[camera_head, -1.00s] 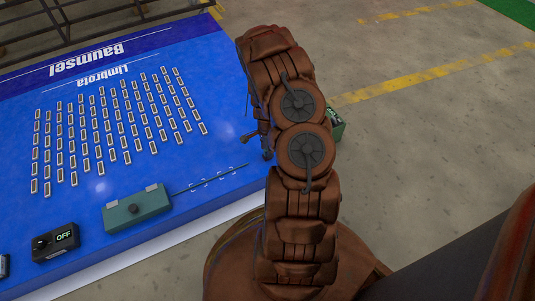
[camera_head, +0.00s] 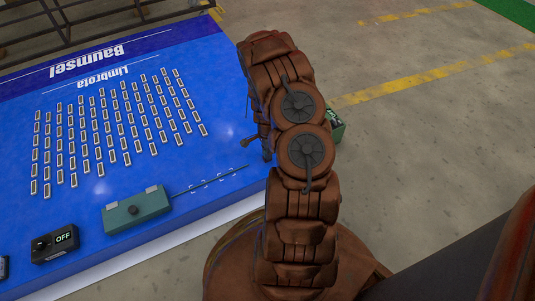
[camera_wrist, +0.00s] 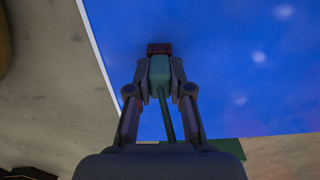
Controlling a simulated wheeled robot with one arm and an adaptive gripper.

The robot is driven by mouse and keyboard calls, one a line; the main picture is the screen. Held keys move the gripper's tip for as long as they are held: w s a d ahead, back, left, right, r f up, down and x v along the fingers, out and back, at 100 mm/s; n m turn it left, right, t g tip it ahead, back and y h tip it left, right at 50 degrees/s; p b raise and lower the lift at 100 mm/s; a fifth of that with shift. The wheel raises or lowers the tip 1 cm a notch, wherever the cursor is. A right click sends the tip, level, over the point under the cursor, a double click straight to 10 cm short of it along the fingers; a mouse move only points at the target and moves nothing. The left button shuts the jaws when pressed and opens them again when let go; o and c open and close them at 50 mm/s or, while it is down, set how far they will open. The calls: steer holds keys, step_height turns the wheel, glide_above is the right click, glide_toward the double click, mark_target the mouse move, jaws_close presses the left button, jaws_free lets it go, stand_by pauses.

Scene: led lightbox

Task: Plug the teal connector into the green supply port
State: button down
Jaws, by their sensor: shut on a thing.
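My gripper (camera_wrist: 159,88) is shut on the teal connector (camera_wrist: 159,72) in the wrist view, one finger on each side. A teal cable (camera_wrist: 165,118) runs from the connector back toward the wrist. A dark red block (camera_wrist: 159,49) shows at the connector's far end; I cannot tell whether it is part of the connector or a separate thing. In the head view my arm hides the gripper and connector. A teal box (camera_head: 150,205) lies on the blue panel, with a thin teal cable (camera_head: 215,180) running right toward my arm. I cannot identify the green supply port.
The blue panel (camera_head: 200,80) carries several rows of small light-coloured pieces. A black box reading OFF (camera_head: 56,243) stands at its front left. A green and black box (camera_head: 336,124) is partly hidden behind my arm. Bare concrete floor (camera_head: 420,130) lies to the right.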

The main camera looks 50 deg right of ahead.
steer(key=c, duration=1.6)
jaws_free()
steer(key=shift+c, duration=0.2)
jaws_close()
steer(key=shift+r+p, duration=0.4)
steer(key=shift+r, duration=0.6)
steer(key=shift+o, duration=0.3)
jaws_free()
jaws_close()
steer(key=shift+r, duration=0.1)
